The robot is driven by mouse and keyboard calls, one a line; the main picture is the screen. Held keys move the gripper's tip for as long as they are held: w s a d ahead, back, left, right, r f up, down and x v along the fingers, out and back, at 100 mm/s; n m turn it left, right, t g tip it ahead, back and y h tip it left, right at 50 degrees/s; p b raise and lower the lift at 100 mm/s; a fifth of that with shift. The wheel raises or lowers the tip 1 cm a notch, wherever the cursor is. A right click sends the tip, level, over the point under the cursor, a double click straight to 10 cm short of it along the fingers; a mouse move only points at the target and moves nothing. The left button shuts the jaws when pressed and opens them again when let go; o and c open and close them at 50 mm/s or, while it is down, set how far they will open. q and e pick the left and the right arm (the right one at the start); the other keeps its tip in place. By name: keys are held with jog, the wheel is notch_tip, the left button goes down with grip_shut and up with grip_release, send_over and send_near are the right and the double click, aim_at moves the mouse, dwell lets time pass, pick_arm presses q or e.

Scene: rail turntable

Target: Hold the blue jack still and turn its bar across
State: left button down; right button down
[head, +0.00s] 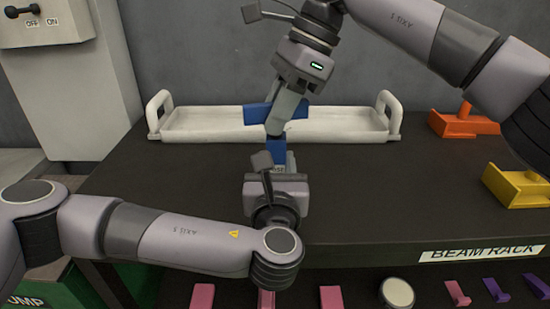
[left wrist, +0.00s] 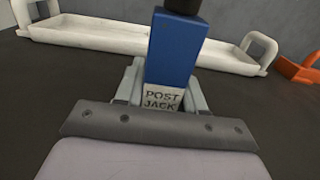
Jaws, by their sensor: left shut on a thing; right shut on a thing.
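The blue jack (head: 277,152) stands upright on the dark table top. The left wrist view shows its blue post (left wrist: 175,48) and a pale label reading POST JACK. My left gripper (head: 277,170) is low at the post, its fingers on both sides of the labelled foot, shut on it. The jack's blue bar (head: 257,113) lies roughly left to right in the head view, above the post. My right gripper (head: 276,125) comes down from above, shut on the bar, and its fingers hide the bar's middle. A dark part (left wrist: 183,6) shows atop the post.
A long white tray (head: 200,124) with end handles lies behind the jack. An orange block (head: 463,123) and a yellow block (head: 520,187) stand at the right. A rack label (head: 480,251) is on the front edge, with several coloured pieces below.

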dwell(0.3)
jog(key=shift+n+g+h, duration=0.3)
jog(key=shift+n+g, duration=0.4)
jog(key=shift+n, duration=1)
grip_release()
pick_arm(q)
jog(key=c, duration=0.6)
grip_release()
jog(key=shift+s, duration=0.1)
